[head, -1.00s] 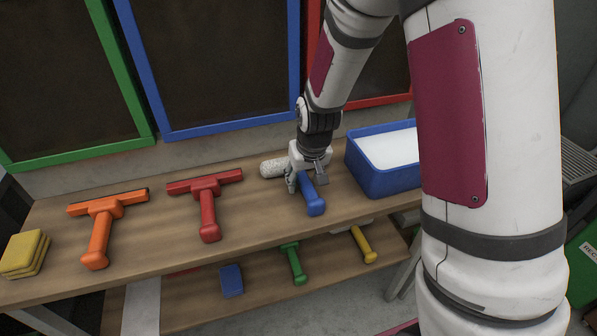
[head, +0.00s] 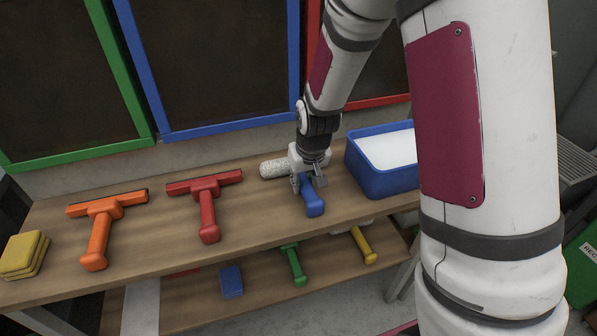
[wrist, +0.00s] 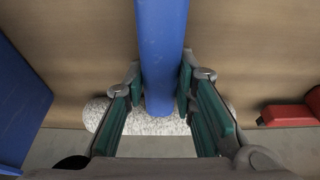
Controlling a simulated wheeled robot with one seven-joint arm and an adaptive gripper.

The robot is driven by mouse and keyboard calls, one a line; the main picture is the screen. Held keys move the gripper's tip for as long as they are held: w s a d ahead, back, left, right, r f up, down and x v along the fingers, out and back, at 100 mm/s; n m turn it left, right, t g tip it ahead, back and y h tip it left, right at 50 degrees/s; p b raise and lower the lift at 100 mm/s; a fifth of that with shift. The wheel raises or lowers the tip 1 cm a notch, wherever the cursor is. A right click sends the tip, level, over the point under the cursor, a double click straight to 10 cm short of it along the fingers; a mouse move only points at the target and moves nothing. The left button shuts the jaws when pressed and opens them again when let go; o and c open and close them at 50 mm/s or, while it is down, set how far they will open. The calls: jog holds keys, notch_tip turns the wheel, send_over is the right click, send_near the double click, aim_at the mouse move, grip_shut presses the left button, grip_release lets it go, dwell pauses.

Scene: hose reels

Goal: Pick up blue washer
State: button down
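The blue washer lies on the upper wooden shelf, with a blue handle (head: 313,202) toward the front and a white fluffy sleeve (head: 274,168) across its far end. My gripper (head: 308,184) is down over the handle near the sleeve. In the wrist view, the green-padded fingers (wrist: 162,88) stand on either side of the blue handle (wrist: 162,45) and appear to press against it. The white sleeve (wrist: 150,118) shows beyond them, partly hidden by the fingers. The washer still rests on the shelf.
A blue tub (head: 376,184) with white contents stands close to the right of the washer. A red squeegee (head: 208,206), an orange squeegee (head: 101,230) and yellow sponges (head: 24,254) lie left. Framed dark panels (head: 208,60) stand behind. A lower shelf (head: 195,308) holds more tools.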

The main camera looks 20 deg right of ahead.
aim_at(303, 175)
jog(key=shift+d, duration=0.1)
notch_tip(303, 175, up, 4)
jog(key=shift+f+p, duration=0.25)
jog(key=shift+p, duration=0.05)
jog(key=s+a, duration=0.2)
jog(key=s, duration=0.2)
jog(key=s+a+r+p, duration=0.1)
jog(key=s+a, duration=0.1)
jog(key=s, duration=0.2)
jog(key=s+a, duration=0.2)
jog(key=s, duration=0.2)
jog(key=shift+s+a+r+p, duration=0.1)
jog(key=shift+a+r+p, duration=0.1)
jog(key=shift+r+p, duration=0.1)
jog(key=shift+s+a+p, duration=0.2)
jog(key=shift+s+a, duration=0.05)
jog(key=shift+s, duration=0.25)
jog(key=shift+s+a+p, duration=0.2)
jog(key=shift+s, duration=0.3)
